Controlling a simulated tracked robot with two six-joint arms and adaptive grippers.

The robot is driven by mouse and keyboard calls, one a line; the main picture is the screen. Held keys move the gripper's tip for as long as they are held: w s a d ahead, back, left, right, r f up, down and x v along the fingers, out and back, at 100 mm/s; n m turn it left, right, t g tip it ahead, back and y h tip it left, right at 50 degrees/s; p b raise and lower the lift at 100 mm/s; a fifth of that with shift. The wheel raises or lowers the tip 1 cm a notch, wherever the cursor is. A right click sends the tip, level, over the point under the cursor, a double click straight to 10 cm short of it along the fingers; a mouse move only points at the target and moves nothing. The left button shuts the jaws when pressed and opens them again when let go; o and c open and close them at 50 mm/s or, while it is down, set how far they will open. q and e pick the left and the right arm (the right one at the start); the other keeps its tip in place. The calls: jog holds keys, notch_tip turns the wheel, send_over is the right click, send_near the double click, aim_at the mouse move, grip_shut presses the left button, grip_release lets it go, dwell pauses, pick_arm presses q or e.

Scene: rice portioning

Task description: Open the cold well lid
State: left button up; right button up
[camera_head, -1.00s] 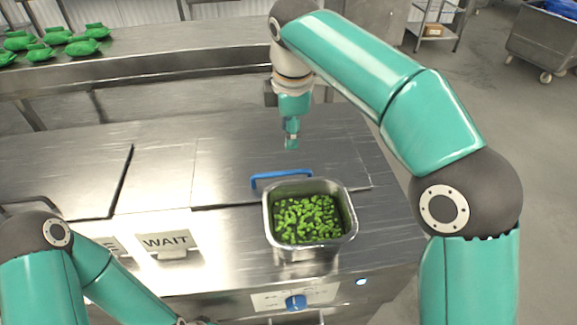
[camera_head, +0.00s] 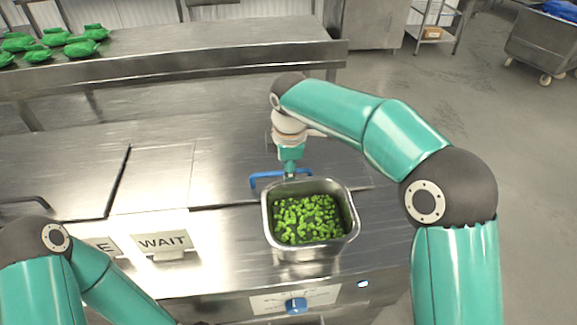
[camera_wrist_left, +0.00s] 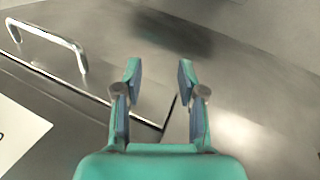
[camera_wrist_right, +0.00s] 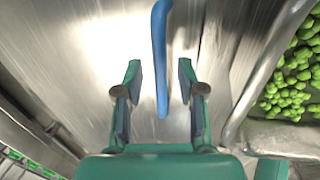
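The flat steel lid (camera_head: 225,160) lies closed on the counter, with a blue bar handle (camera_head: 268,178) near its front edge. My right gripper (camera_head: 290,174) points down at the handle, its arm coming in over the right side. In the right wrist view the right gripper (camera_wrist_right: 160,80) is open, and the blue handle (camera_wrist_right: 160,45) runs lengthwise between its fingers without visible contact. In the left wrist view the left gripper (camera_wrist_left: 158,80) is open and empty above the steel surface.
A steel pan of green pieces (camera_head: 264,215) stands just in front of the handle, close to my right gripper. Another lid (camera_head: 60,175) with a metal handle lies at the left. A WAIT sign (camera_head: 163,243) stands on the counter. A back shelf holds several green bundles (camera_head: 80,47).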

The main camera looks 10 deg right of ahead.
grip_shut()
jog(key=shift+d, duration=0.1)
jog(key=shift+r, duration=0.1)
